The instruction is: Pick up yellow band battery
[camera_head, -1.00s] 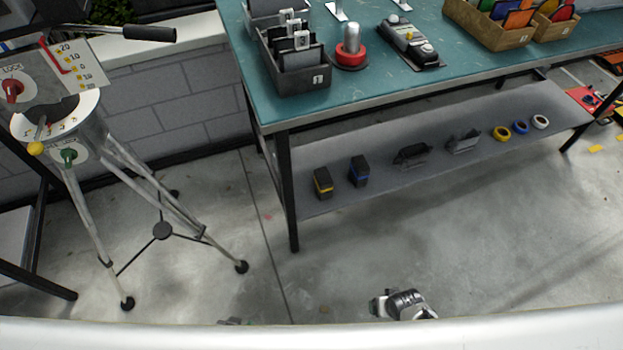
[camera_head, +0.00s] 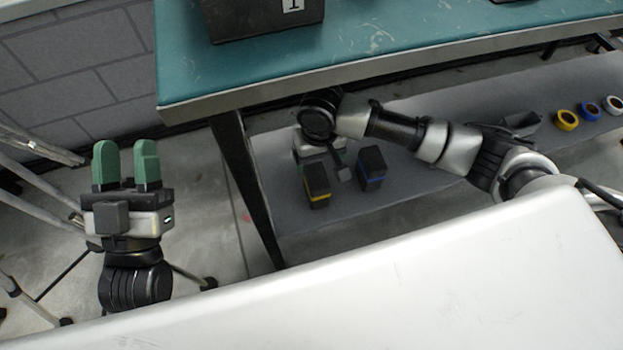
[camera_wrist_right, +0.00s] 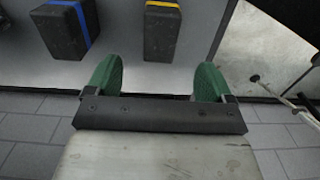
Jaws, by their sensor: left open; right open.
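The yellow band battery (camera_head: 316,184) is a dark block with a yellow stripe, upright on the lower shelf near its left end. It also shows in the right wrist view (camera_wrist_right: 162,36), ahead of and apart from the fingers. My right gripper (camera_wrist_right: 157,77) is open and empty, its green fingers spread. In the head view that arm reaches under the tabletop, and its gripper is mostly hidden behind the wrist and the batteries. My left gripper (camera_head: 126,162) is open and empty, left of the table leg.
A blue band battery (camera_head: 372,168) stands just right of the yellow one. The table leg (camera_head: 246,190) and tabletop edge (camera_head: 300,84) bound the shelf (camera_head: 270,150). Yellow (camera_head: 566,120), blue and white tape rolls lie at the right.

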